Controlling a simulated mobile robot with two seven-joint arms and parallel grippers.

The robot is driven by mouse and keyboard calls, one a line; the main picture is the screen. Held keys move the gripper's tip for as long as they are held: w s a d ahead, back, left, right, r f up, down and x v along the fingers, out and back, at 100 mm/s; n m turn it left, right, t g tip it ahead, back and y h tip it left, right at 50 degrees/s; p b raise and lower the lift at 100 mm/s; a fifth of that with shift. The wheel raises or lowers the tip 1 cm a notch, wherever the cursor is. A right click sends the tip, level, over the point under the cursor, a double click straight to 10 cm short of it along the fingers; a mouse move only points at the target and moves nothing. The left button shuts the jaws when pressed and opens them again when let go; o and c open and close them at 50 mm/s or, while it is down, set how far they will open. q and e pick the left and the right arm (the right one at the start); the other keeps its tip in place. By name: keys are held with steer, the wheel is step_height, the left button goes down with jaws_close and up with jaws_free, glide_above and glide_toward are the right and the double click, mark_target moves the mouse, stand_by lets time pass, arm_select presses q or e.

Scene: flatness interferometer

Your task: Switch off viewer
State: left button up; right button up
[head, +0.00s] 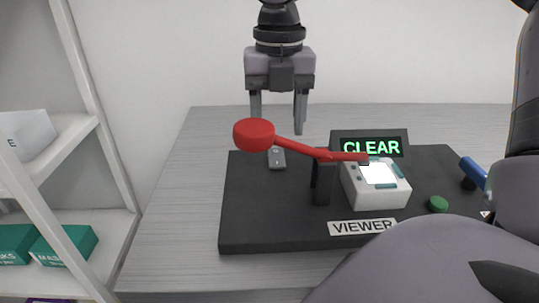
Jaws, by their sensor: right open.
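The viewer is a black board (262,222) on the table with a "VIEWER" label (360,227) at its front. A small sign (371,147) at its back reads "CLEAR" in lit green letters. In front of it is a white box (376,196) with a bright lit window (378,173). A red lever (300,148) with a round knob at its left end slants across the board. A small grey switch-like piece (277,158) is behind the lever. My right gripper (279,112) points down, open and empty, above the board's back left. My left gripper is not in view.
A green button (438,204) and a blue handle (473,172) are at the board's right, partly near my own arm. The grey table (180,210) is clear left of the board. A white shelf (75,250) with teal boxes (64,243) stands at the left.

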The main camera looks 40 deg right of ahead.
mark_target(278, 164)
step_height(278, 164, down, 6)
steer(key=shift+s+f, duration=0.1)
steer(key=shift+f, duration=0.1)
steer(key=c, duration=1.1)
steer(key=shift+o, duration=0.2)
steer(key=shift+d+r+g+y+p, duration=0.15)
steer(key=shift+r+g+y+p, duration=0.15)
steer(key=shift+g+p, duration=0.1)
steer(key=shift+w+d+g+y+p, duration=0.15)
steer(key=shift+w+g+y+p, duration=0.2)
steer(key=shift+g+y+p, duration=0.3)
steer(key=shift+f, duration=0.1)
steer(key=o, duration=1.1)
steer(key=shift+c, duration=0.2)
